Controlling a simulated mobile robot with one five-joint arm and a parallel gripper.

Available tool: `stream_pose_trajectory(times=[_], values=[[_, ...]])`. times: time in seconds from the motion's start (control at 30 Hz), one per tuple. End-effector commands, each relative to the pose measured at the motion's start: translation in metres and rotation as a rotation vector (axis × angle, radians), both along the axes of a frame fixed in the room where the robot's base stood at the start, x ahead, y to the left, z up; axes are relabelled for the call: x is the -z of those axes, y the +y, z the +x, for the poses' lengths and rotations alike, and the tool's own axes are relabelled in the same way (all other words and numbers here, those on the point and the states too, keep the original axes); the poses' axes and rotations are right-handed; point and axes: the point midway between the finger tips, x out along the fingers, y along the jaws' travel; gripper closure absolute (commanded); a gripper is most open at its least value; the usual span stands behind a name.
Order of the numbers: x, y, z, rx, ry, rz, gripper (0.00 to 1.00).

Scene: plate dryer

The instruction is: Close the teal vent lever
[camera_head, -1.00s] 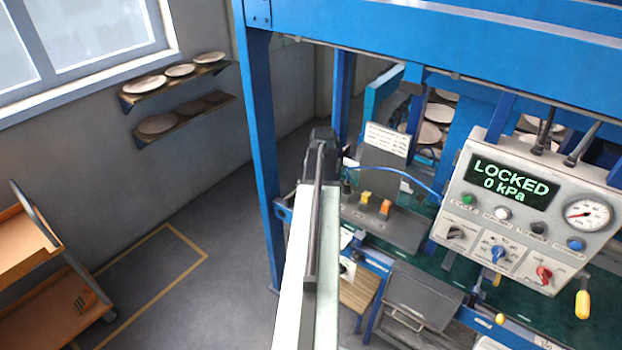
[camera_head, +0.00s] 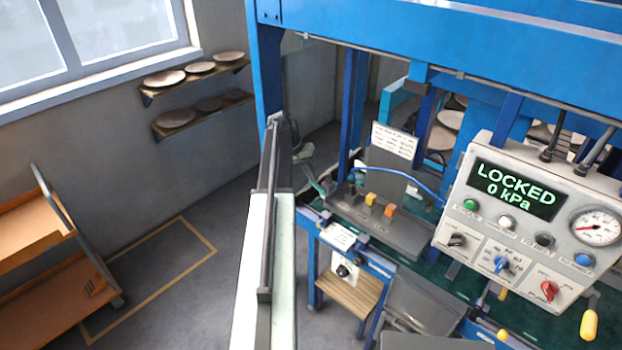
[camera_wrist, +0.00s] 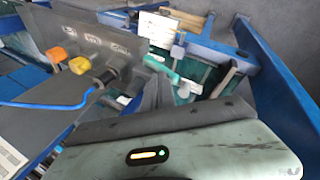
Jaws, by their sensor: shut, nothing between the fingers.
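The teal vent lever (camera_wrist: 160,68) shows in the wrist view as a short teal handle beside the grey button box, just beyond my gripper. In the head view a small teal handle (camera_head: 315,181) shows at the left end of the box, right of my arm. My gripper (camera_wrist: 153,94) is seen in the wrist view as dark parts in front of its pale body. It is shut and empty, and appears close to the lever; I cannot tell whether they touch.
The grey button box (camera_head: 378,228) with orange and yellow buttons stands right of the lever, with a blue cable (camera_head: 410,177) across it. A control panel (camera_head: 520,225) reads LOCKED, 0 kPa. A blue frame post (camera_head: 265,80) stands close behind my arm. An orange cart (camera_head: 35,235) is at left.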

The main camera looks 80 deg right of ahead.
Motion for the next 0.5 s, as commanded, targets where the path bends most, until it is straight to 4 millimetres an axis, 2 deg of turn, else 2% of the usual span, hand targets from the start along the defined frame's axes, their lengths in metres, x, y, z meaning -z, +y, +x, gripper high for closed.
stream_pose_trajectory(times=[0.5], values=[[0.021,-0.014,0.002,0.019,-0.001,0.0,1.0]])
